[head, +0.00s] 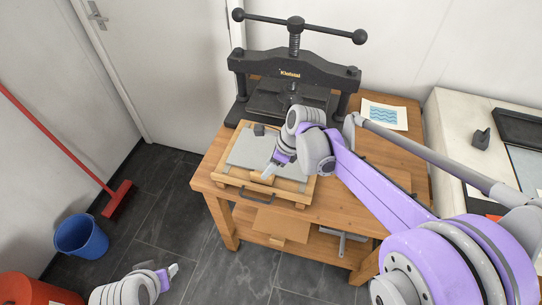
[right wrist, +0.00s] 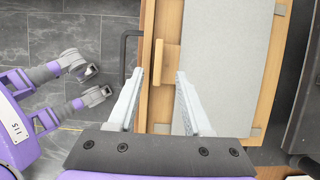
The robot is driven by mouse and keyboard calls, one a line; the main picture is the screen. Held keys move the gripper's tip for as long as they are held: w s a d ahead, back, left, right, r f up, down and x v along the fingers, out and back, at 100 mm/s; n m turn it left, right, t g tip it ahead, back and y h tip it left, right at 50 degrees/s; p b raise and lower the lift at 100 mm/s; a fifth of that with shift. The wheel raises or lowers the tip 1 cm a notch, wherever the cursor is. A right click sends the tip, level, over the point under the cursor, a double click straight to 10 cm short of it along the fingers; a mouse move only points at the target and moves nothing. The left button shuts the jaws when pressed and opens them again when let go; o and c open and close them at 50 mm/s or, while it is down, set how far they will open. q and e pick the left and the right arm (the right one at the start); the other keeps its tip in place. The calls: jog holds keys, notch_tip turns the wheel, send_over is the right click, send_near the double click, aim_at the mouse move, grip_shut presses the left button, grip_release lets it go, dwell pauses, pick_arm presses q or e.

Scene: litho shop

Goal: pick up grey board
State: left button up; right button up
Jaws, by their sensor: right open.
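The grey board (head: 250,152) is a flat, light grey rectangle lying in a shallow wooden tray (head: 222,176) on the wooden table. It also shows in the right wrist view (right wrist: 221,62). My right gripper (head: 271,168) is open and empty at the board's front edge. In the right wrist view its fingers (right wrist: 160,75) stand apart, one over the board's side and one over the table's edge side, near a small wooden block (right wrist: 166,66). Contact cannot be told. My left gripper (head: 172,271) hangs low over the floor, away from the table; its jaw opening is unclear.
A black screw press (head: 292,72) stands behind the tray. A print (head: 384,115) with blue waves lies at the table's back right. A dark handle (head: 250,195) is on the front. A blue bucket (head: 81,237) and red broom (head: 118,199) are at left.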

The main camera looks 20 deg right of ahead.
jog(key=x, duration=0.6)
jog(key=shift+a+r, duration=0.15)
jog(key=shift+a, duration=0.1)
grip_shut()
dwell(1.2)
